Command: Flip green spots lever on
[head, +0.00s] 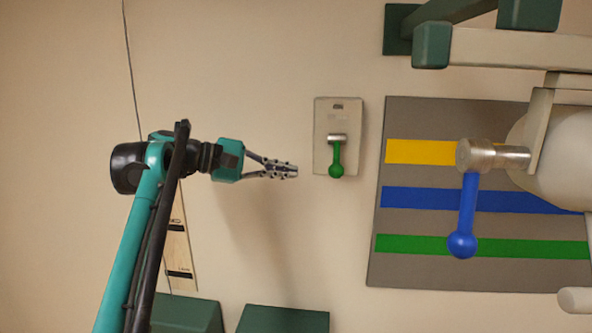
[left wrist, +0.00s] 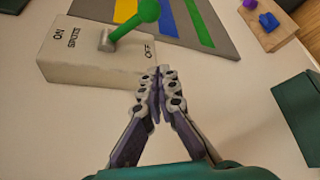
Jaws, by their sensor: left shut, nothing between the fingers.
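In the left wrist view the box (left wrist: 85,68) reads ON, SPOTS and OFF, and the green lever (left wrist: 147,12) leans toward the OFF end. My left gripper (head: 296,171) is shut and empty just left of the box, about level with the knob. In the left wrist view its fingertips (left wrist: 157,72) are close to the OFF end, below the knob in the picture. My right gripper is in neither view.
A grey panel (head: 410,275) with yellow, blue and green stripes is right of the box. A blue lever (head: 467,210) on a metal pivot stands before it. Dark green blocks (head: 283,319) are at the bottom. A cable (head: 130,60) hangs at left. The wall above my gripper is clear.

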